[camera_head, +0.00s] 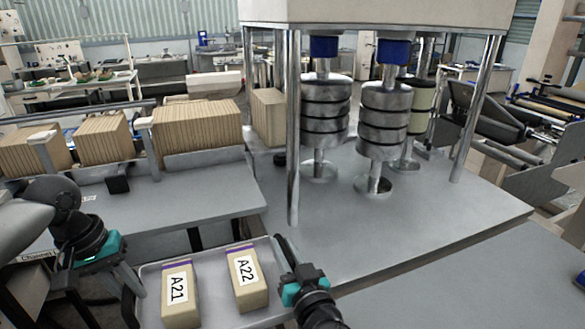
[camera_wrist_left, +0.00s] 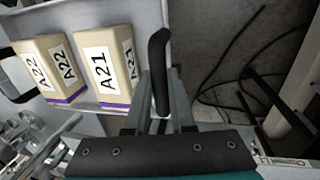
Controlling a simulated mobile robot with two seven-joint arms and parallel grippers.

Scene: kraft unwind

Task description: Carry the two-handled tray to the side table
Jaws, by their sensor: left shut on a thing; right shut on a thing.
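The grey tray (camera_head: 213,290) is at the bottom of the head view, in front of the machine tables. It carries two tan boxes with purple edges, box A21 (camera_head: 180,298) on the left and box A22 (camera_head: 247,282) on the right. Both boxes stand inside its rim. My left gripper (camera_head: 128,278) is shut at the tray's left side. In the left wrist view its fingers are around the black handle (camera_wrist_left: 158,68). My right gripper (camera_head: 287,262) is shut at the tray's right side; its fingers largely hide the handle there. The side table cannot be singled out with certainty.
A grey machine table (camera_head: 420,215) with steel posts and stacked rollers (camera_head: 325,105) stands just beyond the tray. A lower grey table (camera_head: 190,195) with rows of brown cartons (camera_head: 197,125) is at the left. Cables (camera_wrist_left: 235,75) lie on the floor beside the tray.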

